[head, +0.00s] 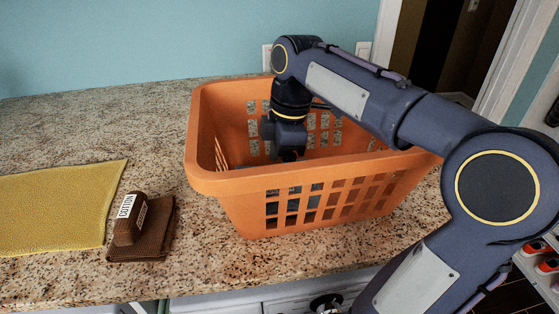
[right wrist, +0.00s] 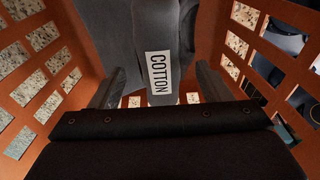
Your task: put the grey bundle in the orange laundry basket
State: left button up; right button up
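The orange laundry basket (head: 215,185) stands on the granite counter. My right gripper (head: 287,155) reaches down inside it, and its fingertips are hard to see in the head view. In the right wrist view the basket's slotted walls (right wrist: 285,60) rise on both sides. The grey bundle (right wrist: 135,45), with a white COTTON label, lies inside the basket. It sits between the two spread fingers of my right gripper (right wrist: 158,88). Slivers of basket show between the bundle and each finger, so the gripper looks open. The bundle is mostly hidden in the head view. My left gripper is out of view.
A brown bundle (head: 130,222) with a COTTON label sits on a folded brown cloth (head: 155,245) left of the basket. A yellow cloth (head: 60,205) lies farther left. The counter (head: 110,125) behind these is clear. A blue wall (head: 150,40) stands behind.

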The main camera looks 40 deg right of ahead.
jog(key=r, duration=0.5)
jog(key=d+r, duration=0.1)
jog(key=r, duration=0.1)
jog(key=shift+s+r, duration=0.25)
jog(key=shift+r, duration=0.1)
dwell(0.4)
